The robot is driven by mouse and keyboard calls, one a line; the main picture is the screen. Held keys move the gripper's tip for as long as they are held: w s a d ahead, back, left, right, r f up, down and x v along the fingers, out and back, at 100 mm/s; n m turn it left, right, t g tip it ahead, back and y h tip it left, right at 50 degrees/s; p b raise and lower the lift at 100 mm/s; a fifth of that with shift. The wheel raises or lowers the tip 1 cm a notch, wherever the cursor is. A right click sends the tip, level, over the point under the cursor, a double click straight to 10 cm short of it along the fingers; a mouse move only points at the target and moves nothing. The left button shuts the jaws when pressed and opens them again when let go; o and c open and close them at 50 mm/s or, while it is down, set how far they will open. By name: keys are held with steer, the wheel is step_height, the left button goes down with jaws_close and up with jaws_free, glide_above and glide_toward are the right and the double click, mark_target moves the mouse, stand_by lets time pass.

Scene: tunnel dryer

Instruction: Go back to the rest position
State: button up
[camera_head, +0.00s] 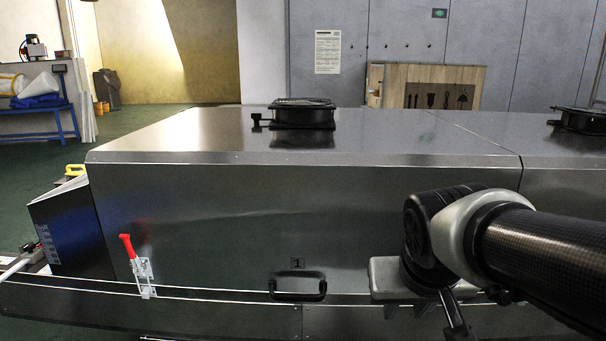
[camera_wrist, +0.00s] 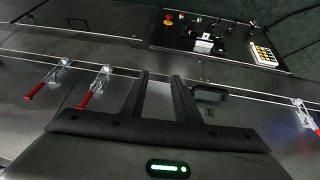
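My gripper (camera_wrist: 161,80) shows in the wrist view as two dark parallel fingers with a clear gap between them and nothing held. The fingers point over the dryer's metal side, close to a black handle (camera_wrist: 208,95) in the picture. I cannot tell whether they touch anything. In the head view my arm reaches in from the right, in front of the dryer's metal hood (camera_head: 300,215); the fingers are not clear there.
A red-handled toggle clamp (camera_head: 128,247) and a black handle (camera_head: 298,288) are on the dryer's front. The wrist view shows more clamps (camera_wrist: 95,90) and a control panel (camera_wrist: 200,38). A fan (camera_head: 303,113) sits on top. Open floor (camera_head: 150,125) lies back left.

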steer(key=s+a+r+y, duration=0.1)
steer(key=s+a, duration=0.1)
steer(key=s, duration=0.6)
step_height(320, 180, up, 25)
steer(key=p, duration=2.4)
steer(key=shift+w+d+n, duration=0.15)
steer(key=shift+d+n, duration=0.1)
steer(key=shift+n, duration=0.05)
steer(key=shift+a+f, duration=0.1)
steer(key=shift+f, duration=0.05)
